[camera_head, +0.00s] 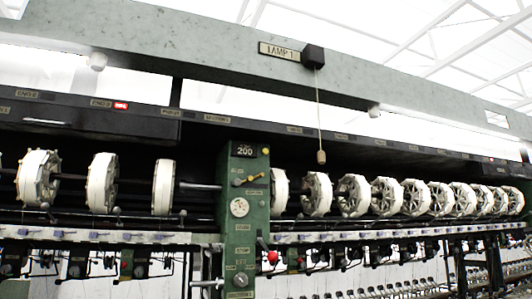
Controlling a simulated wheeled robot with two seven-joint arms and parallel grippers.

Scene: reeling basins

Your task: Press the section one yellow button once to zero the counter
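A green control post (240,222) stands upright a little left of the picture's middle. At its top is a dark counter (245,151) that appears to read 200. A small yellow button (265,150) sits just right of the counter, near the post's top right corner. Neither of my grippers is in view.
The post also carries a yellow lever (249,180), a white dial (239,207) and a red knob (272,257). White reels (353,196) line both sides. A pull cord (320,157) hangs from a box beside the "LAMP 1" sign (279,51).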

